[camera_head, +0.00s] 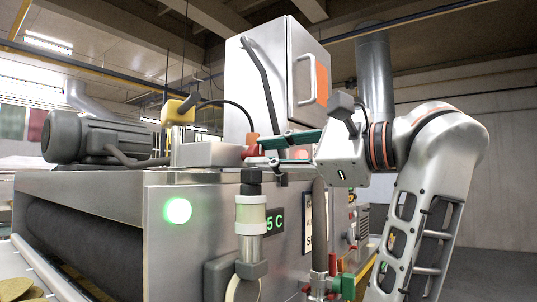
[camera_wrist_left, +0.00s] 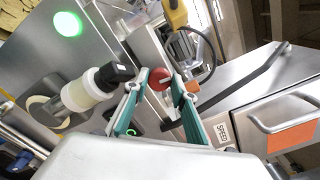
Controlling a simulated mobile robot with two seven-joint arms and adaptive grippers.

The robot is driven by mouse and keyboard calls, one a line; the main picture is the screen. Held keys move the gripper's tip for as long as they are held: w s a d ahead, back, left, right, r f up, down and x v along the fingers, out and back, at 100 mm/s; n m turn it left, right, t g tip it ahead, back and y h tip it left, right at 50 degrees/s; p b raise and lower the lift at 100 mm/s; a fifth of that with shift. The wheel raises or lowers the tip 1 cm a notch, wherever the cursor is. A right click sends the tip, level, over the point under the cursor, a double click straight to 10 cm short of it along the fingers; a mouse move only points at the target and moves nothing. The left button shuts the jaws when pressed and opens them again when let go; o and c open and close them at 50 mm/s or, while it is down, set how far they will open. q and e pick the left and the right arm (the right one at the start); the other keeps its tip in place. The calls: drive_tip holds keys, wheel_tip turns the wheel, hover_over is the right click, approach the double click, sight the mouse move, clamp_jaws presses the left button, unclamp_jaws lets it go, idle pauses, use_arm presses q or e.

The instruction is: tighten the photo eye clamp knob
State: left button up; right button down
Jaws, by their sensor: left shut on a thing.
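The red clamp knob (camera_head: 250,149) sits at the end of a pale block on top of the steel machine, below the yellow photo eye (camera_head: 180,110) and its black cable. In the left wrist view the round red knob (camera_wrist_left: 160,78) has a pale line on its face. My left gripper (camera_head: 262,151) reaches it from the right, its teal fingers shut on the knob from both sides. The gripper also shows in the left wrist view (camera_wrist_left: 159,85). The fingers hide part of the knob's sides. The yellow photo eye shows above the knob there (camera_wrist_left: 176,14). My right gripper is not in view.
A steel cabinet (camera_head: 262,85) with an orange label stands just behind the fingers. A white-bodied cylinder with a black top (camera_head: 250,215) rises in front, below the gripper. A round green light (camera_head: 178,210) glows on the machine front. A grey motor (camera_head: 95,137) is at left.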

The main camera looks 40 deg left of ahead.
use_arm(q)
drive_tip(key=shift+n, duration=0.6)
drive_tip(key=o, duration=1.1)
drive_tip(key=shift+a, duration=0.1)
drive_tip(key=d, duration=0.5)
drive_tip(key=w+d, duration=0.1)
drive_tip(key=d, duration=0.2)
drive_tip(key=shift+d, duration=0.1)
